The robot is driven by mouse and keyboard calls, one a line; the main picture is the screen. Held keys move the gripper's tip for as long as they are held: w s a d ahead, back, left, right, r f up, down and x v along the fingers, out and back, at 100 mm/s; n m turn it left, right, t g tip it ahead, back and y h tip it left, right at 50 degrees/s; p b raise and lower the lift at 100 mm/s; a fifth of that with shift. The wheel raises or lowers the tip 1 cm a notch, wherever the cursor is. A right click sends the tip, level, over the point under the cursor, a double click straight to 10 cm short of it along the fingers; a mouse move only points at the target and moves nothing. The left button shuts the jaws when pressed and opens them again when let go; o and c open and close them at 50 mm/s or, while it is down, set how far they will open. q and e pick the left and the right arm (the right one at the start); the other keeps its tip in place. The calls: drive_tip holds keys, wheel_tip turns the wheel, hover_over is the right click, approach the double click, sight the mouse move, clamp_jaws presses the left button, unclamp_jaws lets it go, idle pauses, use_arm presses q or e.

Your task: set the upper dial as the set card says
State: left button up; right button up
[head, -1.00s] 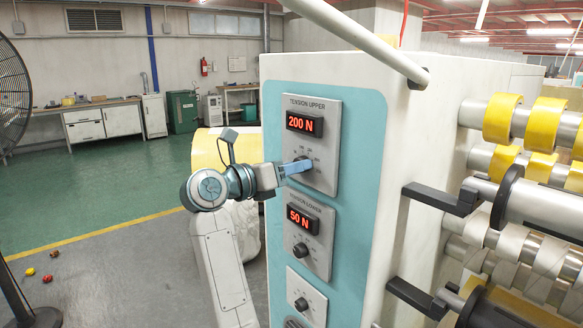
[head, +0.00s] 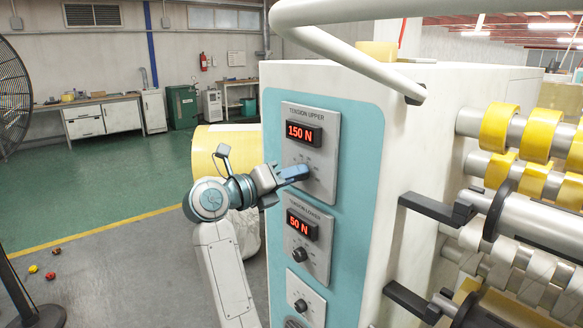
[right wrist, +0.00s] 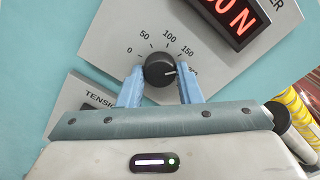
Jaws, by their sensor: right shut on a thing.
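The upper tension panel (head: 322,190) is on the machine's blue face, and its red display (head: 304,132) reads 150 N. My right gripper (head: 303,173) is at the upper dial below that display and hides most of it in the head view. In the right wrist view, the black upper dial (right wrist: 159,70) sits between my two blue fingers, which are shut on its sides. Its white pointer line points to the right side of the scale, which runs from 0 past 150. I see no set card. My left gripper is not in view.
The lower tension panel (head: 306,250) reads 50 N and has its own black dial (head: 299,254) below my right gripper. Another dial (head: 300,305) is lower still. A white bar crosses the top; black brackets (head: 437,208) and rollers with yellow tape (head: 499,128) are at right.

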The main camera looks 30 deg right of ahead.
use_arm(q)
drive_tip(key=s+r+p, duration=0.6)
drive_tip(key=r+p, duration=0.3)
drive_tip(key=p, duration=0.2)
drive_tip(key=shift+p, duration=0.35)
use_arm(e)
drive_tip(key=shift+n, duration=5.6)
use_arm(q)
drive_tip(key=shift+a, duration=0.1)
use_arm(e)
drive_tip(key=o, duration=1)
drive_tip(key=shift+c, duration=0.2)
